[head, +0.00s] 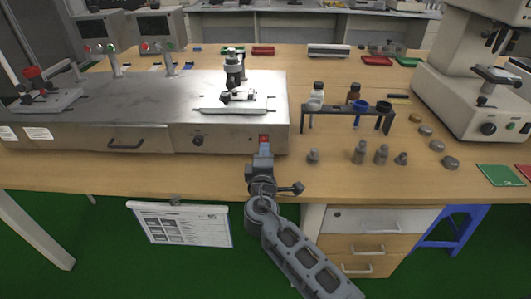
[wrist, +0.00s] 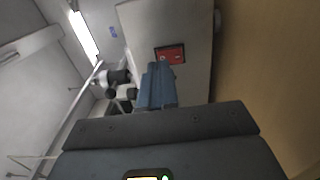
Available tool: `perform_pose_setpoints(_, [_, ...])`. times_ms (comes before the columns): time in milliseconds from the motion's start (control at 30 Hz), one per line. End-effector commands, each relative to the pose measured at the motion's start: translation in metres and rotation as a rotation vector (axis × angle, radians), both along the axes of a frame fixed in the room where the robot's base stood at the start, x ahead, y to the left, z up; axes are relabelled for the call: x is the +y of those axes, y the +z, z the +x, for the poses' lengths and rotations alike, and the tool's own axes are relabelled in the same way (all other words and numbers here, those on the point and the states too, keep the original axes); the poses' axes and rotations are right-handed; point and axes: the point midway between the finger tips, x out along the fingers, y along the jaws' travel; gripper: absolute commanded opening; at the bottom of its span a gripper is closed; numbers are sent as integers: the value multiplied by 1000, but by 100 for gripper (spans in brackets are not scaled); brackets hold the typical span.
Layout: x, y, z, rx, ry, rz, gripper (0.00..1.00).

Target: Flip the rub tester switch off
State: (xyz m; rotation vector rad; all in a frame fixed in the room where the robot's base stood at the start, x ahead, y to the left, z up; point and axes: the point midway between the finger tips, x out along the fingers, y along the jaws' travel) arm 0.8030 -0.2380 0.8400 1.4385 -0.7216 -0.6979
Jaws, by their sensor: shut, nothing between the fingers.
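The rub tester (head: 225,135) is a long, low metal box on the wooden table, with a shiny top and a rubbing fixture (head: 235,75) on it. Its red rocker switch (head: 264,138) is at the right end of the front panel. In the wrist view the switch (wrist: 170,54) shows as a red rocker in a black frame on the pale panel. My gripper (head: 263,150) is shut and empty, just in front of and below the switch. In the wrist view its fingertips (wrist: 158,75) lie by the switch's lower edge. I cannot tell whether they touch it.
A rack (head: 350,114) with bottles stands right of the tester. Several grey weights (head: 360,152) stand on the table in front of it. A black knob (head: 197,140) is on the panel left of the switch. A microscope-like instrument (head: 470,100) stands at the right.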

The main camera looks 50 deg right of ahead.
Motion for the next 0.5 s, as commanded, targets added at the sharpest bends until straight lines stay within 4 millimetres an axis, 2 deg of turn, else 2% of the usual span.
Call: perform_pose_setpoints(500, [57, 1, -41, 3, 6, 3, 0])
